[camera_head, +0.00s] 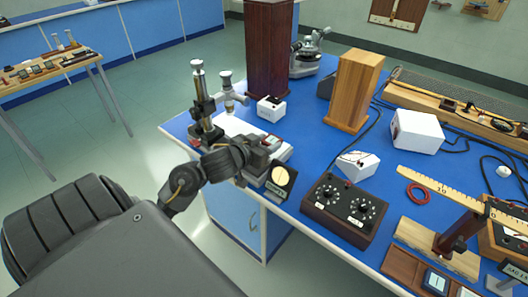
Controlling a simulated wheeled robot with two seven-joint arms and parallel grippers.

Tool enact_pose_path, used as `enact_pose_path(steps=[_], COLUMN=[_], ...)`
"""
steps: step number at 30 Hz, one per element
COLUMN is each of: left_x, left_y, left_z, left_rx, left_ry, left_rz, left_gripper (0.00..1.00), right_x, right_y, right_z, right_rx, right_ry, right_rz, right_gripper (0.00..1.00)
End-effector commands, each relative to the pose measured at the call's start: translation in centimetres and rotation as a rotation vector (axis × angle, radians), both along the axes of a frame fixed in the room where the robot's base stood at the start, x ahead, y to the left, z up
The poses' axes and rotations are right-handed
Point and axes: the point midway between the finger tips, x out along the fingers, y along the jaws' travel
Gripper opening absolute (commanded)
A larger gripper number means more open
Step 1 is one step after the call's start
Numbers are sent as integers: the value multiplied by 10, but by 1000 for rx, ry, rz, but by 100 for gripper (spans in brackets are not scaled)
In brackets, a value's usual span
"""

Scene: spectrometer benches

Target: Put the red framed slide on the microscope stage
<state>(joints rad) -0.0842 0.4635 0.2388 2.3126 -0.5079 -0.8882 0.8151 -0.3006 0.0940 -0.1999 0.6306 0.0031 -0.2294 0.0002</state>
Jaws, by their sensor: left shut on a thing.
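My left gripper (267,148) reaches in from the left over the near left corner of the blue bench. A metal instrument with upright tubes (204,103), which looks like a microscope, stands just left of and behind the gripper. My right gripper is not in view.
White boxes (357,165), a wooden block (353,90) and a dark red column (268,50) stand farther back. Another metal instrument (310,55) is behind. Blue bench surface (305,148) is clear between them.

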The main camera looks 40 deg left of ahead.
Motion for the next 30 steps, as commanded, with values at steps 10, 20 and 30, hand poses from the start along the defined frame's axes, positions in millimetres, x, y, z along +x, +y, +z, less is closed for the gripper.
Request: enact_pose_path(steps=[10,20,30], left_x=[4,4,4], left_y=[11,11,10], left_z=[-23,-43,-47], left_rx=[-4,1,0], left_ry=[3,-1,0], left_rz=[2,1,1], left_gripper=[19,19,50], right_x=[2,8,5], right_y=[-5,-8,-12], right_z=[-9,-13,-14], right_rx=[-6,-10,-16], right_ry=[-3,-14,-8], right_rz=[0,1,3], right_gripper=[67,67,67])
